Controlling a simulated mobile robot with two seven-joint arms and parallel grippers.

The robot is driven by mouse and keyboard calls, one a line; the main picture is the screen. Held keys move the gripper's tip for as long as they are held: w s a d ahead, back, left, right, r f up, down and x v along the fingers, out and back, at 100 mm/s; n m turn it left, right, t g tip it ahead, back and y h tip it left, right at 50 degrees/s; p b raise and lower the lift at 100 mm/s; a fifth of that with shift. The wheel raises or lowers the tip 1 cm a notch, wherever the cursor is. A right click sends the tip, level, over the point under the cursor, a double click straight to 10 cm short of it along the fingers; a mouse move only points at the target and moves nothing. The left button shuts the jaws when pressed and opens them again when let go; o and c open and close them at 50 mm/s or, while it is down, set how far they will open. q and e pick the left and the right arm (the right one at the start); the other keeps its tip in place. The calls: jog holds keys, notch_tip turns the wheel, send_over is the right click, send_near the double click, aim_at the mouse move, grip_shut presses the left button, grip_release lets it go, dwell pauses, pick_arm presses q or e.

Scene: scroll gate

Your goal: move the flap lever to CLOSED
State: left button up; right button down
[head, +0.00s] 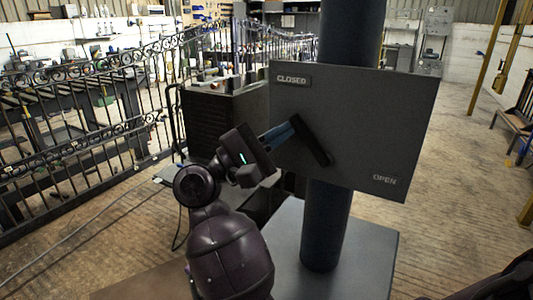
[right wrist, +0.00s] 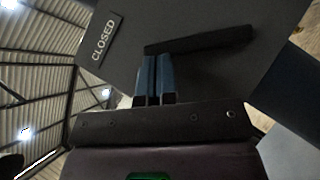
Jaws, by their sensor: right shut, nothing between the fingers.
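The flap lever (head: 313,142) is a dark bar on the face of a grey panel (head: 350,110). It slants from upper left to lower right, between the CLOSED label (head: 291,79) at the upper left and the OPEN label (head: 385,180) at the lower right. My right gripper (head: 288,130) is shut and empty, its blue fingers at the lever's upper end, on its left side. In the right wrist view the fingertips (right wrist: 155,60) meet the edge of the lever (right wrist: 200,41) near one end; I cannot tell whether they touch. My left gripper is not in view.
The panel is mounted on a dark round post (head: 326,225) standing on a grey base (head: 370,262). A dark cabinet (head: 220,122) stands behind the panel at the left. Wrought-iron railings (head: 95,150) run along the left. The floor right of the panel is open.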

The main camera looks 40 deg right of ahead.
jog(key=m+y, duration=0.1)
jog(key=s+r+m+y+b, duration=0.1)
jog(key=m, duration=0.1)
jog(key=shift+d+r+g+b, duration=0.15)
jog(key=shift+d+g+b, duration=0.15)
jog(key=shift+g, duration=0.1)
jog(key=shift+s+d+r+m+y+b, duration=0.15)
jog(key=shift+s+r+m+y+b, duration=0.3)
jog(key=shift+m+y, duration=0.4)
jog(key=shift+s+d+r+m+y+b, duration=0.3)
jog(key=shift+s+r+m+y, duration=0.2)
jog(key=shift+s+m+y, duration=0.3)
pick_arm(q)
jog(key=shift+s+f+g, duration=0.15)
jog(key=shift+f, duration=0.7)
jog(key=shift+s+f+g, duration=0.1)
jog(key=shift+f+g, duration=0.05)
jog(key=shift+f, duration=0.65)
pick_arm(e)
jog(key=shift+s+d+r, duration=0.15)
jog(key=shift+s+r, duration=0.15)
jog(key=shift+s, duration=0.1)
jog(key=shift+w+a, duration=0.15)
jog(key=shift+a, duration=0.2)
pick_arm(q)
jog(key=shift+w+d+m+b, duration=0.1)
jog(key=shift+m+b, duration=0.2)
jog(key=shift+b, duration=0.3)
pick_arm(e)
jog(key=v, duration=1)
